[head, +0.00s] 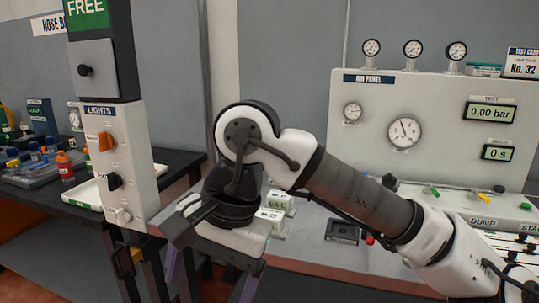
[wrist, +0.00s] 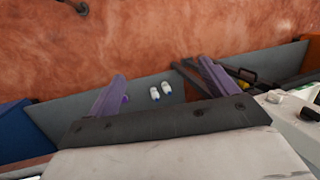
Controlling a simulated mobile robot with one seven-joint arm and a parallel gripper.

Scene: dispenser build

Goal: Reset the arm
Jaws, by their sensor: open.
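My arm reaches in from the lower right of the head view and bends over at the wrist. My gripper (head: 210,283) hangs down at the lower middle, in front of the bench edge. Its purple fingers point downward and their tips run near or past the bottom of the picture. In the wrist view my gripper (wrist: 165,82) shows its two purple fingers spread wide apart, with nothing held between them. Below it lie a grey surface and a reddish floor (wrist: 150,35).
A white panel (head: 430,130) with gauges and displays stands behind the arm. A switch post (head: 118,160) labelled LIGHTS stands close left of the gripper. A dark table (head: 60,185) holds bottles and a tray. Two small white objects (wrist: 161,91) show between the fingers, farther down.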

